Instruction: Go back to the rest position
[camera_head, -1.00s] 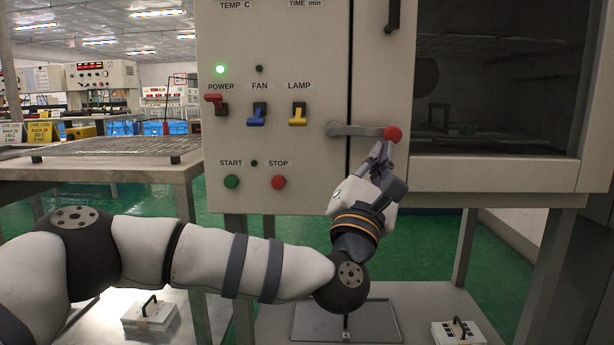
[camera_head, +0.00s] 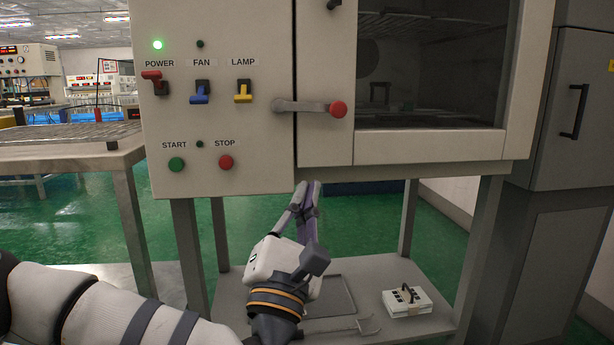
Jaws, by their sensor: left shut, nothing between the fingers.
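My left gripper (camera_head: 308,190) is shut and empty, pointing up just below the lower edge of the oven cabinet (camera_head: 225,125). It is apart from the door lever (camera_head: 300,106), which lies level across the door seam and ends in a red knob (camera_head: 339,109). The glazed door (camera_head: 430,75) looks closed. The red POWER switch (camera_head: 155,81), blue FAN switch (camera_head: 201,92) and yellow LAMP switch (camera_head: 243,92) sit above the green START button (camera_head: 177,164) and red STOP button (camera_head: 226,162). The green light (camera_head: 157,45) above POWER is lit. My right gripper is out of view.
A low shelf (camera_head: 372,272) under the cabinet holds a tray (camera_head: 340,296), a forked tool (camera_head: 366,326) and a white handled block (camera_head: 407,302). A bench (camera_head: 75,142) stands at left. A grey cabinet (camera_head: 570,120) stands at right. Green floor shows between the legs.

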